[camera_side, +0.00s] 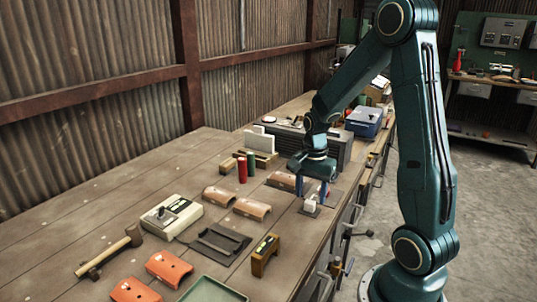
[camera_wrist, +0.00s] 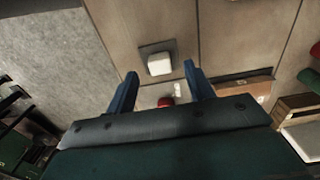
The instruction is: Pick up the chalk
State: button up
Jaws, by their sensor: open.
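A small white block (camera_side: 309,206), which looks like the chalk, sits on a dark square plate (camera_side: 318,214) near the bench's right edge. In the wrist view the white block (camera_wrist: 159,64) rests on the plate (camera_wrist: 144,48), just beyond my fingertips. A smaller white piece (camera_wrist: 178,89) and a red round thing (camera_wrist: 166,102) show between my fingers; I cannot tell whether that white piece is chalk instead. My gripper (camera_side: 312,196) points down over this spot with its blue fingers apart. In the wrist view my gripper (camera_wrist: 160,76) is open and empty.
Curved orange tiles (camera_side: 252,209) lie left of my gripper, with a red cylinder (camera_side: 242,169) behind them. A small wooden block tool (camera_side: 265,255) and a dark flat tray (camera_side: 214,243) stand nearer. A mallet (camera_side: 110,252) lies far left. The bench edge drops off at right.

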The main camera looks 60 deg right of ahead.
aim_at(310, 202)
jog(key=shift+f, duration=1.65)
jog(key=shift+c, duration=0.4)
jog(key=c, duration=0.9)
